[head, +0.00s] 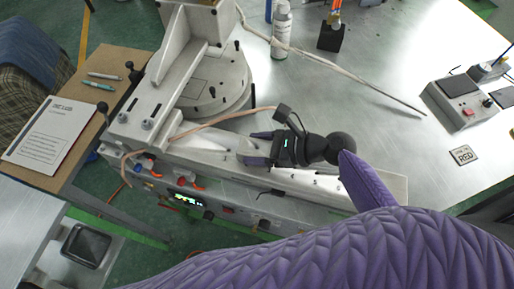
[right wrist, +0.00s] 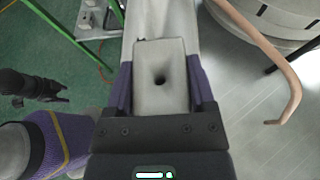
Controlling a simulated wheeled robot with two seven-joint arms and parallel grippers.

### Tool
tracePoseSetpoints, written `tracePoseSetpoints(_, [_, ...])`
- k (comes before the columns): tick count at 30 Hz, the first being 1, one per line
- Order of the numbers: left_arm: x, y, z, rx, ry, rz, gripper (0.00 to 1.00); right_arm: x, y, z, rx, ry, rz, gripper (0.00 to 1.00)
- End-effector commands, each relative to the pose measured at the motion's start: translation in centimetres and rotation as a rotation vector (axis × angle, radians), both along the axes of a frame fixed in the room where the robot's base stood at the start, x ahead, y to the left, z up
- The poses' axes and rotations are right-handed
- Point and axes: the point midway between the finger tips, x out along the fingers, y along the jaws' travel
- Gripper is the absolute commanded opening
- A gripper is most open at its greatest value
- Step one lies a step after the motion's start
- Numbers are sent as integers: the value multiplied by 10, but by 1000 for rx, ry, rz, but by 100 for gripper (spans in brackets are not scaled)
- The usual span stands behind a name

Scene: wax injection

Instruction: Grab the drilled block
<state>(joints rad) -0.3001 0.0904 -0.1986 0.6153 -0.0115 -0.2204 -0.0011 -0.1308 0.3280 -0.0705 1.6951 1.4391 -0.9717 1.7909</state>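The drilled block (right wrist: 160,77) is a pale grey block with one dark round hole. In the right wrist view it sits between the two purple fingers of my right gripper (right wrist: 160,86). The fingers lie along both its sides and I see no gap. In the head view my right gripper (head: 257,147) is low over the pale machine bed, pointing left, and mostly hides the block. I cannot tell whether the block still touches the bed. A dark gripper-like part (right wrist: 34,88) at the left of the wrist view seems to be my left gripper; its finger opening is unclear.
A round turntable (head: 215,85) with an upright bracket stands behind my right gripper. A tan cable (head: 225,117) runs close by.

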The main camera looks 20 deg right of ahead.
Motion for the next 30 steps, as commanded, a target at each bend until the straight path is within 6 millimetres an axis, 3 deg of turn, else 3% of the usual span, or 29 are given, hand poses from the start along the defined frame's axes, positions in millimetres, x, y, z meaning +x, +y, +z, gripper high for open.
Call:
tracePoseSetpoints(1, [0,2,0,2,1,-1,59,0,0,0,0,0,0,58])
tracePoseSetpoints(2, [0,2,0,4,0,-1,59,0,0,0,0,0,0,51])
tracePoseSetpoints(9, [0,4,0,6,0,-2,59,0,0,0,0,0,0,0])
tracePoseSetpoints(19, [1,-3,4,-5,-2,3,59,0,0,8,0,-2,0,0])
tracePoseSetpoints(27, [4,-8,37,-15,-9,12,59,0,0,79,-1,-6,1,0])
tracePoseSetpoints(30, [4,-8,43,-16,-11,13,59,0,0,94,0,-5,1,0])
